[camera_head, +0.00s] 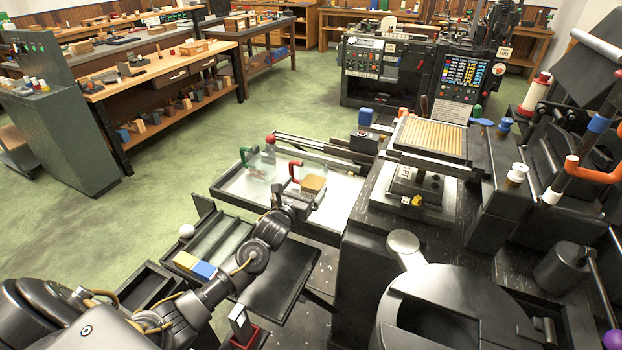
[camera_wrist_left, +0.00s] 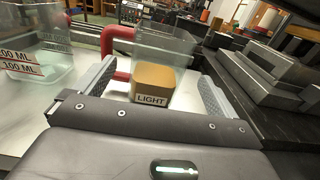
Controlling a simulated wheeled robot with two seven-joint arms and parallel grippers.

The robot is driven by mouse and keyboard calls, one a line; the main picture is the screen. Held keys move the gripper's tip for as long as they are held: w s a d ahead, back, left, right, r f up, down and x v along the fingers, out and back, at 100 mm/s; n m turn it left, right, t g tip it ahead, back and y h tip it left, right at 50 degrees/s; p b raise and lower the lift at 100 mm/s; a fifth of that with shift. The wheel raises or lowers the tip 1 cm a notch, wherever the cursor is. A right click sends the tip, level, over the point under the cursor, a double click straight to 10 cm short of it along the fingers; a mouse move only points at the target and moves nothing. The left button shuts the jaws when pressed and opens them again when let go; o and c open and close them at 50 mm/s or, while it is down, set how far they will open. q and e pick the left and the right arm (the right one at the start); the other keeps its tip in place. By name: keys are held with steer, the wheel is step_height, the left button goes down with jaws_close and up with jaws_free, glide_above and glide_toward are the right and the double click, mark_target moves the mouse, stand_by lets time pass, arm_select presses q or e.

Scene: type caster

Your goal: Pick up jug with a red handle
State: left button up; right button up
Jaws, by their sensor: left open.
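The jug with a red handle (camera_head: 313,184) is a clear vessel with tan content, standing on a pale tray. In the left wrist view the jug (camera_wrist_left: 163,48) shows a "LIGHT" label low on its front, and its red handle (camera_wrist_left: 108,45) is on the left. My left gripper (camera_head: 297,197) is at the near side of this jug. In the left wrist view its open fingers (camera_wrist_left: 155,84) are to the left and right of the jug's lower part. Contact cannot be told. My right gripper is not in view.
A clear jug with a green handle (camera_head: 257,166) stands to the left on the same tray (camera_head: 232,188); its volume labels show in the wrist view (camera_wrist_left: 30,60). Dark machine blocks (camera_wrist_left: 262,75) are close on the right. A black machine (camera_head: 365,215) borders the tray.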

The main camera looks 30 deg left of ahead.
mark_target(308, 181)
arm_select(q)
steer(key=shift+w+r, duration=0.15)
steer(key=shift+w, duration=0.25)
steer(key=w, duration=0.1)
steer(key=w+p, duration=0.1)
steer(key=w, duration=0.2)
steer(key=shift+w+a+f, duration=0.15)
steer(key=shift+a+f, duration=0.05)
steer(key=shift+f, duration=0.05)
steer(key=shift+r, duration=0.1)
steer(key=c, duration=1.3)
